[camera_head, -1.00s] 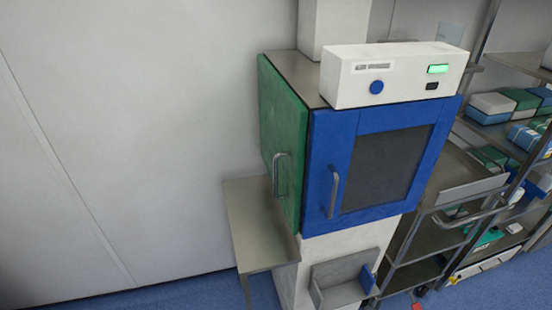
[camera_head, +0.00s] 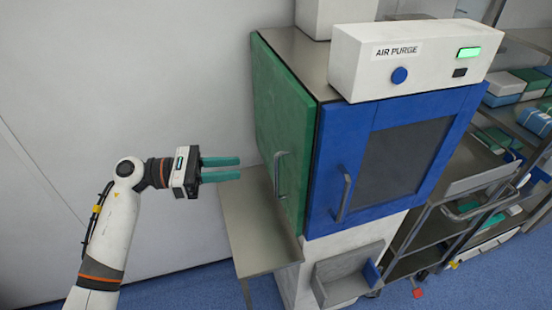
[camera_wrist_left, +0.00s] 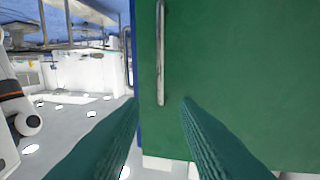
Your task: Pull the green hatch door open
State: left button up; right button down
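The green hatch door (camera_head: 280,120) is on the left side of the cabinet and looks shut. It carries a vertical metal handle (camera_head: 278,176). My left gripper (camera_head: 239,168) is to the left of this handle, its teal fingers apart with nothing between them, pointing toward the door. In the left wrist view the green door (camera_wrist_left: 235,75) fills the right side. Its handle (camera_wrist_left: 160,55) stands upright ahead, above and between the open fingertips (camera_wrist_left: 160,103), not touching them. My right gripper is not in view.
A blue door (camera_head: 328,155) with a dark window adjoins the green door's right edge. A white AIR PURGE box (camera_head: 430,62) sits on the cabinet. A steel side table (camera_head: 250,235) is below the left gripper. Stocked shelving (camera_head: 490,170) stands at right. The wall is behind the left arm.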

pick_arm(q)
jog(key=d+p, duration=0.1)
jog(key=d, duration=0.2)
jog(key=w+d+p, duration=0.1)
jog(key=d, duration=0.3)
jog(key=d+p, duration=0.1)
jog(key=d, duration=0.2)
jog(key=shift+w+d+p, duration=0.2)
jog(key=shift+d+p, duration=0.05)
jog(key=shift+p, duration=0.15)
jog(key=shift+f, duration=0.1)
grip_shut()
